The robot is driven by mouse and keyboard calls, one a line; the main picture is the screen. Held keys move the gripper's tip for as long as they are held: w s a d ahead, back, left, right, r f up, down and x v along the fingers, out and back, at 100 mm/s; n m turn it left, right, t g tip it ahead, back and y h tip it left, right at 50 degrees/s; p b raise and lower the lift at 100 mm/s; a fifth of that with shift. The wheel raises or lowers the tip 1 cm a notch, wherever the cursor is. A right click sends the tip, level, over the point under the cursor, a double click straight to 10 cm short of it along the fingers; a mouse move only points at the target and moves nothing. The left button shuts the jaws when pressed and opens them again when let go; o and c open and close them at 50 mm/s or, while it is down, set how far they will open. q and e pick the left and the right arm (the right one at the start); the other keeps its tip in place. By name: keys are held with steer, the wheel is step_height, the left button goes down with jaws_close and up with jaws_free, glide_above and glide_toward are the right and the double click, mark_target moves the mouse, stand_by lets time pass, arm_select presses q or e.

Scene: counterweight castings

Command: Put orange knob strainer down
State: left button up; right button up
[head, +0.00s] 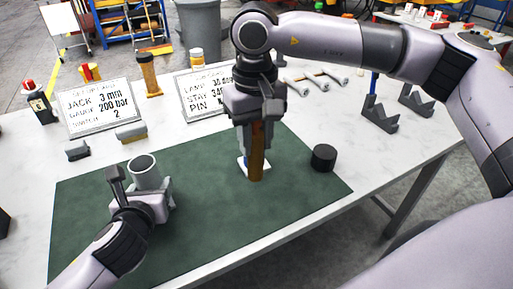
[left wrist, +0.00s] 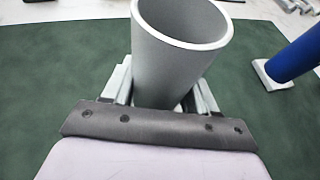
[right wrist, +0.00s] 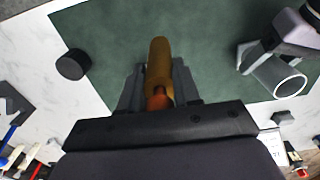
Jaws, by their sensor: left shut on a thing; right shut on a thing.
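The orange knob strainer (head: 257,155), a brown-yellow upright cylinder, is in my right gripper (head: 256,112) above the green mat. In the right wrist view its orange knob (right wrist: 158,98) shows between the fingers of my right gripper (right wrist: 158,95). Whether its lower end touches the mat I cannot tell. My left gripper (head: 148,195) is shut on a grey open-topped cylinder (head: 143,166), upright at the mat's left. It fills the middle of the left wrist view (left wrist: 182,60).
A blue cylinder on a white square base (left wrist: 273,80) stands partly hidden behind the strainer. A black cylinder (head: 323,158) sits at the green mat's (head: 200,225) right edge. Signs (head: 100,106), a brown post (head: 150,76) and dark V-shaped blocks (head: 380,115) stand behind. The front mat is clear.

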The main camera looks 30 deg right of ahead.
arm_select(q)
steer(key=shift+r, duration=0.1)
arm_select(e)
steer(key=w+a+r+m, duration=0.1)
steer(key=w+a+r, duration=0.7)
steer(key=w+a, duration=0.15)
steer(key=a+r+m, duration=0.2)
steer(key=a+r, duration=0.4)
steer(key=a, duration=0.5)
step_height(320, 180, down, 14)
steer(key=shift+s+f, duration=0.15)
steer(key=shift+d, duration=0.1)
steer(key=o, duration=1.1)
